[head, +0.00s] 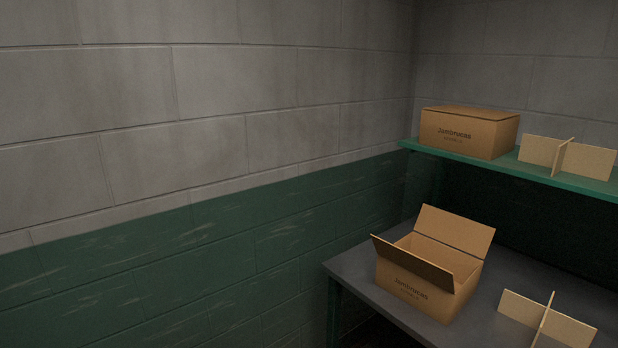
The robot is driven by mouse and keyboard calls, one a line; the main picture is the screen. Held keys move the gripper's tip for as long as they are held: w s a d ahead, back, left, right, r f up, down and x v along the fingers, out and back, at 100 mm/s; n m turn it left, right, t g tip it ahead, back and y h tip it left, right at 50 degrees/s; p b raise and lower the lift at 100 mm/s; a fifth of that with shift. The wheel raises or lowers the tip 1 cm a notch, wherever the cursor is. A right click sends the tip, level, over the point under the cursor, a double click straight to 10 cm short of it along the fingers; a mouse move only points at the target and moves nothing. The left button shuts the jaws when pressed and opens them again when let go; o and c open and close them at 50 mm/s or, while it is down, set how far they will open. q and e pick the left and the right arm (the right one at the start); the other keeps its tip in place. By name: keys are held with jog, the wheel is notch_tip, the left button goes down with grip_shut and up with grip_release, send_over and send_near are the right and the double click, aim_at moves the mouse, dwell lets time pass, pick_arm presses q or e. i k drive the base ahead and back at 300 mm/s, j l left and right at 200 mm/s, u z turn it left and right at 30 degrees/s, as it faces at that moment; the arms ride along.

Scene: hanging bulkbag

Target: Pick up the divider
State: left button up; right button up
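One divider (520,310), made of crossed tan cardboard panels, stands on the grey table at the lower right of the head view. A second divider (585,160) of the same crossed shape stands on the green shelf at the upper right. Neither of my grippers shows in the head view, and nothing is seen touching either divider.
An open cardboard box (415,289) with raised flaps stands on the grey table (362,275), left of the lower divider. A closed box (458,135) sits on the green shelf (480,163). A block wall (200,150), grey above and green below, fills the left.

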aim_at(570, 331)
jog(key=z, duration=1.4)
